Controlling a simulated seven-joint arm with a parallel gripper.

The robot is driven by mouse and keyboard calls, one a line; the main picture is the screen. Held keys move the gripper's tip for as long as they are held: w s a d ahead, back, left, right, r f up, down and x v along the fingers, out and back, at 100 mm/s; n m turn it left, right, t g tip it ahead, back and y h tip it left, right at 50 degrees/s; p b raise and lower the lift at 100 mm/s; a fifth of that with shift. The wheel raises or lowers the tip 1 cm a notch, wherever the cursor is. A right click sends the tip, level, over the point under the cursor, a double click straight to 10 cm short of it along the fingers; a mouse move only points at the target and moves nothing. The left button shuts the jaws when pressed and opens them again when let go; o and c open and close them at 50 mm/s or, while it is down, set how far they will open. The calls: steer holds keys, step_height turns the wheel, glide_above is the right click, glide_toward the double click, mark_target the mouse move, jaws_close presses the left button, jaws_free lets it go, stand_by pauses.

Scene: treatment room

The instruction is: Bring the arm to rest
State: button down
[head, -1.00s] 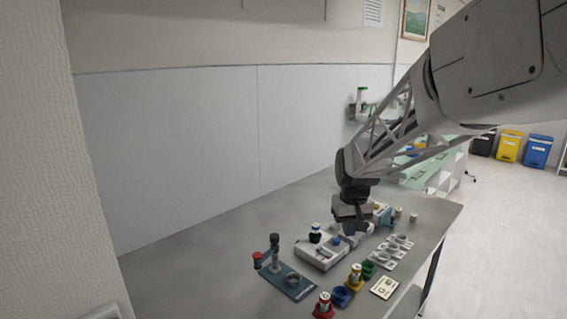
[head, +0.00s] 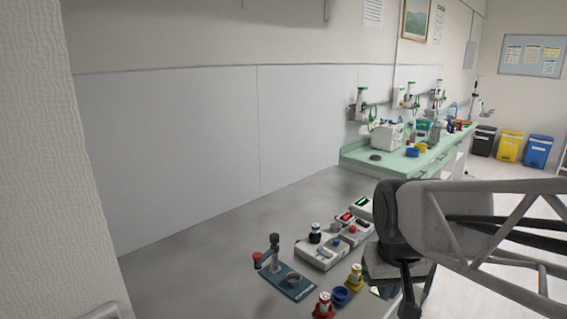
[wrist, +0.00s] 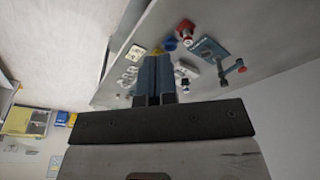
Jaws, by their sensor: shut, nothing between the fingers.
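My gripper (wrist: 156,62) shows in the wrist view with its two blue-grey fingers side by side, shut and empty. In the head view my arm reaches in from the right edge, in front of the right part of the grey table (head: 200,240). Its wrist end hangs low there and hides some of the table's things. I cannot make out the fingertips in the head view. No object is held.
The table's left part is clear. A green counter (head: 400,163) stands behind.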

steer(key=s+f, duration=0.1)
steer(key=s, duration=0.7)
steer(key=shift+s+f+m, duration=0.3)
steer(key=shift+s+f, duration=0.1)
steer(key=shift+d, duration=0.1)
stand_by(0.6)
